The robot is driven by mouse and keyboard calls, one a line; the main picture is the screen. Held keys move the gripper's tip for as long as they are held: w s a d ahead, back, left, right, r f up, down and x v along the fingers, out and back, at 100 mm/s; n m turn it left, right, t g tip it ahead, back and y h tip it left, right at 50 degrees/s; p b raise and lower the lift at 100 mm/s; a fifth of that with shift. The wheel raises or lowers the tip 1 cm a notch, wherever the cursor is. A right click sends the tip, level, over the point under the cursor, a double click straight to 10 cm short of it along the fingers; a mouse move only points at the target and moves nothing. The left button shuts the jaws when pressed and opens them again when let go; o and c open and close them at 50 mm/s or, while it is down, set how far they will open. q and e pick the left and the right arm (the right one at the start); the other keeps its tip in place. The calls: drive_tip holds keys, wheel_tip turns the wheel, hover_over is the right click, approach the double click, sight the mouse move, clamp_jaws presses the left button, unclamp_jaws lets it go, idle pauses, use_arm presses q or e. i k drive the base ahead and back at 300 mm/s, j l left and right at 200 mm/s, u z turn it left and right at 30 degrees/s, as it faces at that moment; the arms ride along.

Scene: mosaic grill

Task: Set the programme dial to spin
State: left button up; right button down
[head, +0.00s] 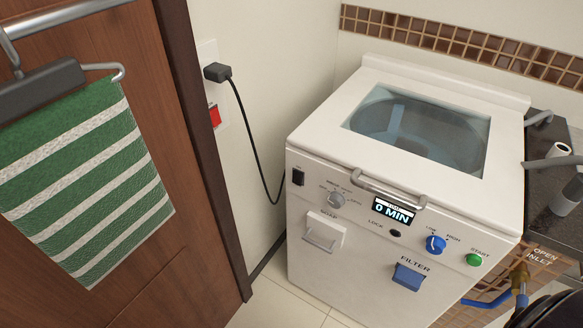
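The white top-loading washing machine (310,168) stands in the middle of the head view. A round grey dial (337,200) sits at the left of its front panel, with small labels around it. These labels are too small to read surely, and I cannot tell which one the dial points at. A blue knob (436,244) with its own small labels sits farther right on the panel. The lit display (394,211) between them reads "0 MIN". Neither of my grippers is in view.
The panel also has a black switch (298,177), a green START button (474,260), a blue FILTER flap (408,276) and a drawer (323,232). The glass lid (420,130) is closed. A striped towel (85,185) hangs left. A brass inlet valve (520,275) is right.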

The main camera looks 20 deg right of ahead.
sight(336, 199)
drive_tip(key=z, duration=1.25)
drive_tip(key=k+l, duration=0.05)
drive_tip(key=l, duration=0.05)
